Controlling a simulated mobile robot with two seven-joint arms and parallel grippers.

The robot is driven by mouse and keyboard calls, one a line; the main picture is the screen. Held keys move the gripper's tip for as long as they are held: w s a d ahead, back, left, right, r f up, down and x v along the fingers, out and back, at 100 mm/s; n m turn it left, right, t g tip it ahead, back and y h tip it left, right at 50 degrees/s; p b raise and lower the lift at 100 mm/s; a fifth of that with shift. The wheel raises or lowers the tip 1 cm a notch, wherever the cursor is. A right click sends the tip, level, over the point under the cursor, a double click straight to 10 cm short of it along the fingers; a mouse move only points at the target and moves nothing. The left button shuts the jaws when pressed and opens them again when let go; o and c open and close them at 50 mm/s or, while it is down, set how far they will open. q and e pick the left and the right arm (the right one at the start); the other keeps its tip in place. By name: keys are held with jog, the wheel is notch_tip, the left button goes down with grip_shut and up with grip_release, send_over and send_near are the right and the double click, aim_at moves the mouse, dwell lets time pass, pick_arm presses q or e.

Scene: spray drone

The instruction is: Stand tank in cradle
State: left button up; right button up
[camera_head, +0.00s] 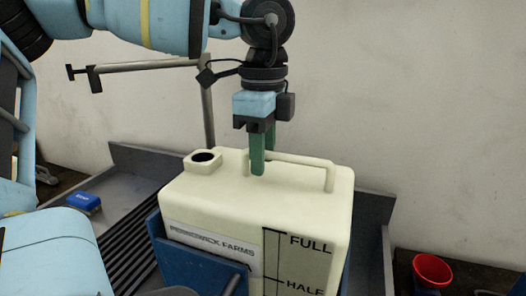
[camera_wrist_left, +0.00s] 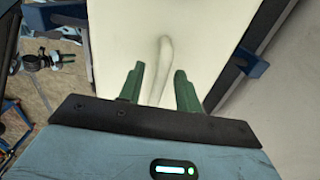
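The cream tank (camera_head: 290,202) stands upright with its lower part inside the blue cradle (camera_head: 187,262). Its "FULL" and "HALF" marks and a "PERRISWICK FARMS" label face me. The tank's handle (camera_head: 300,160) runs along its top, right of the open filler neck (camera_head: 204,158). My left gripper (camera_head: 262,165) points down at the handle's left end. In the left wrist view, its green fingers (camera_wrist_left: 160,92) are apart, with the handle (camera_wrist_left: 165,60) running between them and gaps showing. The tank's underside is hidden. My right gripper is not in view.
The cradle stands in a grey metal tray or sink (camera_head: 130,190) with dark ribs on its left. A blue box (camera_head: 84,202) lies at left. A bent metal pipe (camera_head: 150,66) rises behind. A red funnel (camera_head: 432,270) is at lower right. A wall stands close behind.

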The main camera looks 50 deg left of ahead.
pick_arm(q)
notch_tip(320, 180, up, 12)
dwell(0.4)
jog(key=shift+f, duration=0.15)
